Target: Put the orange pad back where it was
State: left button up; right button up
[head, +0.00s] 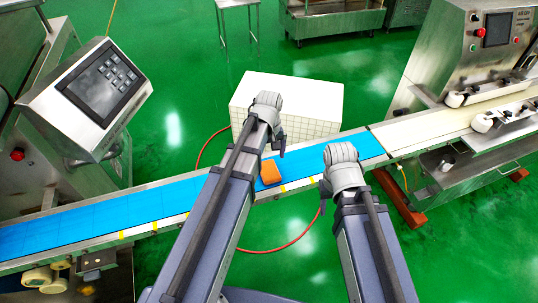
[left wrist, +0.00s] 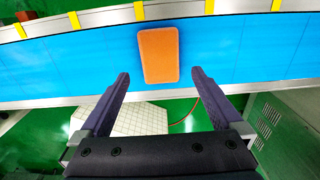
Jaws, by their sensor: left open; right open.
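The orange pad (head: 270,173) lies flat on the blue conveyor belt (head: 75,218), just right of my left arm in the head view. In the left wrist view the pad (left wrist: 158,55) is a rounded rectangle near the belt's middle. My left gripper (left wrist: 160,78) is open and empty, its two fingers spread either side of the pad's line, apart from it. In the head view my left gripper (head: 280,145) is mostly hidden by its wrist. My right gripper (head: 323,192) is open by the belt's near edge, right of the pad, its fingers largely hidden.
Yellow marks (head: 155,226) line the belt's near rail. A control panel (head: 103,85) stands at left. A white tiled block (head: 310,95) stands behind the belt. A steel machine (head: 485,50) is at the right. A red hose (head: 207,148) lies on the green floor. Most of the belt is clear.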

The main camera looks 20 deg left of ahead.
pick_arm(q)
notch_tip(320, 180, up, 5)
jog(key=p, duration=0.4)
jog(key=s+d+m+y, duration=0.1)
jog(key=s+d+m, duration=0.9)
jog(key=s, duration=0.4)
jog(key=shift+s+d+m, duration=0.15)
jog(key=shift+d+m, duration=0.1)
jog(key=shift+m, duration=0.05)
